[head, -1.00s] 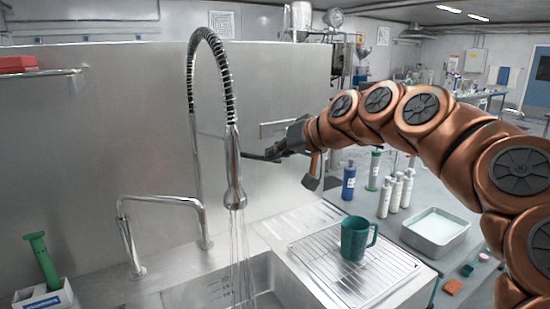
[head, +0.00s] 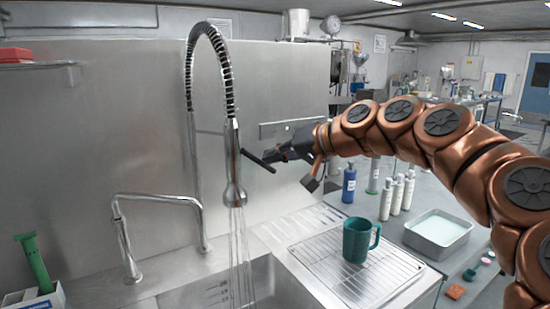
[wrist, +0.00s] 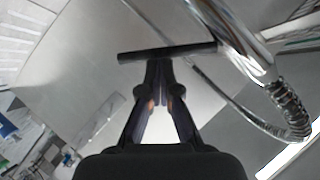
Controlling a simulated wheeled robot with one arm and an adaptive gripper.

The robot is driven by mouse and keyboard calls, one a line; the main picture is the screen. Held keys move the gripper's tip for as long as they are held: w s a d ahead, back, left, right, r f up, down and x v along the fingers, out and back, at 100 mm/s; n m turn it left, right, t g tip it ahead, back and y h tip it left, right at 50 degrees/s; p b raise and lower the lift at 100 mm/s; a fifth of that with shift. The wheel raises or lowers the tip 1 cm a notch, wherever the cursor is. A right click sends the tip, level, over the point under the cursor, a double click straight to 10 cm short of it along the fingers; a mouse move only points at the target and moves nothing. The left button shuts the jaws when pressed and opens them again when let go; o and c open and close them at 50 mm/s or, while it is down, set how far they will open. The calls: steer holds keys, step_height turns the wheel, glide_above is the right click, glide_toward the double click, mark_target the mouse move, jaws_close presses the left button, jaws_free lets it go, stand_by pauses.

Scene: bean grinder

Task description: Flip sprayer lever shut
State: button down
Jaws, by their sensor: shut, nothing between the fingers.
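The chrome sprayer (head: 234,170) hangs from its coiled spring hose over the sink, with water (head: 240,250) streaming down from it. A dark bar-shaped lever (head: 250,157) juts right from the sprayer's side and slopes down to the right. In the wrist view the lever (wrist: 140,56) crosses just beyond my fingertips, and the sprayer (wrist: 235,38) shows at upper right. My gripper (head: 266,157) is shut and empty, with its fingertips at the lever, seemingly touching it. In the wrist view the closed fingertips (wrist: 160,68) meet near the lever's middle; exact contact is hard to tell.
A chrome swing spout (head: 160,197) stands left of the sprayer. The steel sink (head: 195,290) lies below. A teal mug (head: 357,241) stands on a wire rack (head: 335,277) at right, with bottles (head: 397,195) and a steel tray (head: 437,235) beyond. A steel wall backs the sink.

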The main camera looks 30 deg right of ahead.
steer(key=shift+r, duration=0.5)
steer(key=shift+r, duration=0.1)
steer(key=w+d+r+b+v, duration=0.1)
steer(key=r+v, duration=0.1)
steer(key=v, duration=1)
steer(key=shift+d+r, duration=0.15)
steer(key=shift+r, duration=0.1)
stand_by(0.4)
